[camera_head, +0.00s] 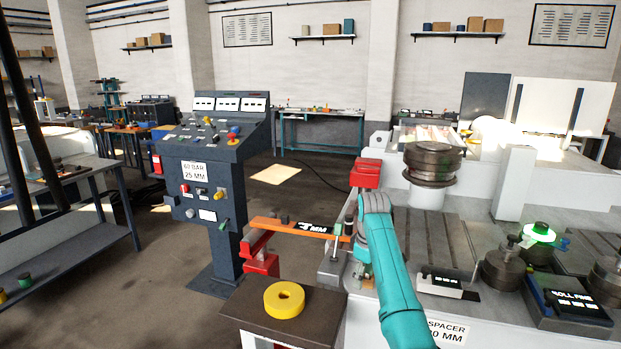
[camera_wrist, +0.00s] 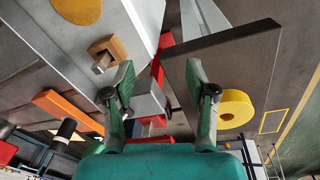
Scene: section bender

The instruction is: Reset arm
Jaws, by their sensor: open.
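My teal arm reaches up from the lower middle of the head view, its end beside the orange bar (camera_head: 305,229) marked in MM. In the wrist view my gripper (camera_wrist: 160,82) has its two green fingers spread wide, with nothing held between them. A grey block and red parts (camera_wrist: 158,62) show behind the gap; whether they touch the fingers I cannot tell. A yellow ring (camera_head: 284,299) lies flat on the dark-topped stand (camera_head: 325,312); it also shows in the wrist view (camera_wrist: 235,108), right of the fingers. In the head view my fingers are mostly hidden.
A control console (camera_head: 205,175) labelled 60 BAR, 25 MM stands to the left. The machine bed (camera_head: 440,240) with a stacked dark roller (camera_head: 432,160) lies to the right. A green-lit knob (camera_head: 539,233) and a ROLL panel (camera_head: 570,305) stand at far right. Open floor lies behind the console.

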